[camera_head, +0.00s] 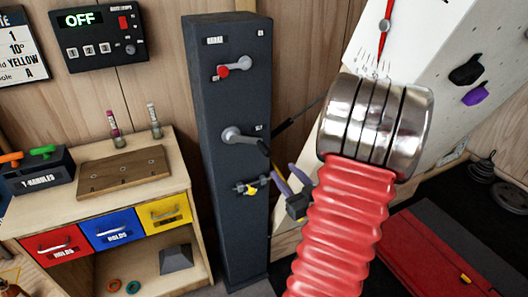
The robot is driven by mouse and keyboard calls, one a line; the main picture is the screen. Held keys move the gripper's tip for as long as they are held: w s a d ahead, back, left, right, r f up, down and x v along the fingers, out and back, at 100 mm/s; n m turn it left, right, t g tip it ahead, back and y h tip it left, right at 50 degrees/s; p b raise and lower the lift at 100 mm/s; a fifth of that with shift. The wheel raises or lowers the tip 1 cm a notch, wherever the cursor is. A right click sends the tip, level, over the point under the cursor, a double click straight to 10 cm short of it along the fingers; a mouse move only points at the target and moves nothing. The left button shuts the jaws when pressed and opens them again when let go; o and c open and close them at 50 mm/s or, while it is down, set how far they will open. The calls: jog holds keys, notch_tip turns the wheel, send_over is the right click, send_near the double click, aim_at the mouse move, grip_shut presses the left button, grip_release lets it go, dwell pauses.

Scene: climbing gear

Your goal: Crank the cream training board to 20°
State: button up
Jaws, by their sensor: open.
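The cream training board (440,60) leans at a tilt on the right. A red needle (384,28) hangs over a scale on its side; the scale's numbers are too small to read. A dark grey column (228,190) stands left of the board. A grey crank (240,136) with a dark grip sticks out from its middle. Above it is a lever with a red knob (223,71). My gripper (291,181) is open and empty, just below and right of the crank's grip, apart from it. My red ribbed arm with chrome rings hides part of the board.
A wooden cabinet (125,212) with red, blue and yellow drawers stands on the left. A control box (98,38) reading OFF hangs on the wall. A yellow-marked fitting (250,188) juts from the column below the crank. A red mat (430,262) lies at lower right.

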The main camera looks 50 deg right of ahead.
aim_at(269, 155)
jog(key=shift+w, duration=0.1)
jog(key=x, duration=1.3)
jog(key=shift+w+d, duration=0.15)
jog(key=shift+w, duration=0.1)
jog(key=shift+c, duration=0.5)
grip_shut()
